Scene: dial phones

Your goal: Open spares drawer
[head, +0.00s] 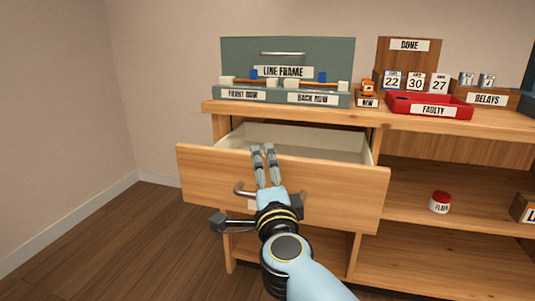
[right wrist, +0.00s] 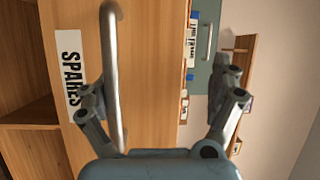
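The spares drawer (head: 330,190) is a wooden drawer pulled well out of the cabinet, with its pale interior (head: 300,140) showing from above. Its front carries a metal bar handle (head: 240,189), partly hidden by my right gripper in the head view. In the right wrist view the handle (right wrist: 113,80) runs up the picture beside the SPARES label (right wrist: 70,75). My right gripper (head: 265,165) is at the drawer front. Its fingers (right wrist: 162,95) are spread wide, with the handle between them, nearer the left finger; contact cannot be told. My left gripper is out of view.
A red-lidded jar (head: 440,203) stands on the right shelf. The floor at left is clear.

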